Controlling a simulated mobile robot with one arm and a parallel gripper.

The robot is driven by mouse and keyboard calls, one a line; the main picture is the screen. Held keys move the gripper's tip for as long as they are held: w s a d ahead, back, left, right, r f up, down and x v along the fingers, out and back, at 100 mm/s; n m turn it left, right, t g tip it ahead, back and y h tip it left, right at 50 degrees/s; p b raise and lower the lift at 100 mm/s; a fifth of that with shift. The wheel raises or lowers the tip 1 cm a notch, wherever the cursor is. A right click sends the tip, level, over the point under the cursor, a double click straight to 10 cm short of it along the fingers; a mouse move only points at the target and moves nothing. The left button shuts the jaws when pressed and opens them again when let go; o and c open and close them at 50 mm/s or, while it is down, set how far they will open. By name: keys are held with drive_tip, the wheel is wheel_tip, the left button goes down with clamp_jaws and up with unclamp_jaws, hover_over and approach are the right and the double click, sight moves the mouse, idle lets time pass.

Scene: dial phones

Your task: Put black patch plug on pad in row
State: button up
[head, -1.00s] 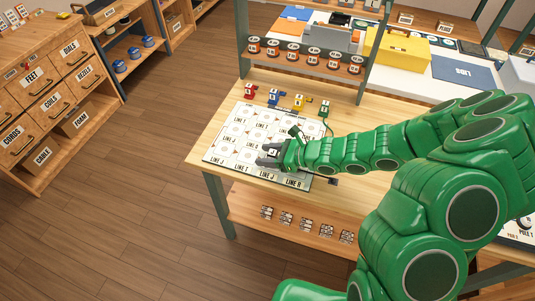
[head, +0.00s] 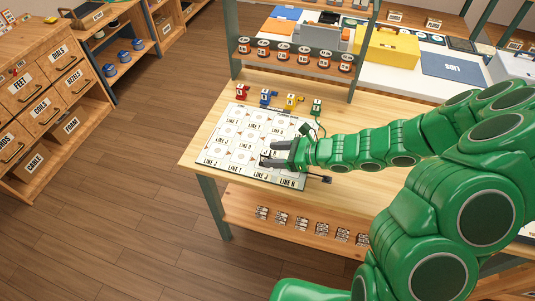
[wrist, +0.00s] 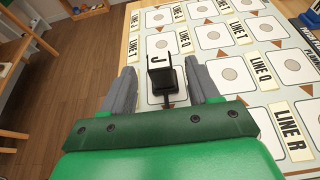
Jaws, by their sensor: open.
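The black patch plug (wrist: 163,75), a dark block with a white J label, stands between my fingers in the wrist view. It is over a pale cell on the printed pad (wrist: 210,62), and its base is partly hidden, so I cannot tell whether it rests flat. My gripper (wrist: 163,82) is open, with a gap on each side of the plug. In the head view my gripper (head: 268,153) is low over the right part of the pad (head: 212,160); the plug is hard to make out there.
Red (head: 242,92), blue (head: 268,96), yellow (head: 293,100) and green (head: 317,107) plugs stand behind the pad. A small dark item (head: 326,180) lies near the table's front edge. A shelf rack (head: 300,62) stands behind. Bare wood (head: 195,140) shows left of the pad.

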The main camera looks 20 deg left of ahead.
drive_tip(key=shift+v, duration=3.35)
drive_tip(key=shift+r, duration=0.1)
drive_tip(key=s+d+r+n+g+h, duration=0.3)
drive_tip(key=s+r+n+g+h, duration=0.1)
drive_tip(key=s+r+n, duration=0.75)
drive_tip(key=s+d+r+n+t+h, duration=0.1)
drive_tip(key=s+d+r+n+h, duration=0.2)
drive_tip(key=s+d, duration=0.4)
drive_tip(key=s+d+r+n+t+h, duration=0.1)
drive_tip(key=s+d+r+n+h, duration=0.2)
drive_tip(key=s+d+r+h, duration=0.2)
drive_tip(key=s+d+h, duration=0.1)
drive_tip(key=s+d, duration=0.2)
drive_tip(key=d, duration=0.4)
drive_tip(key=shift+d+r+h, duration=0.3)
drive_tip(key=shift+d+r, duration=0.1)
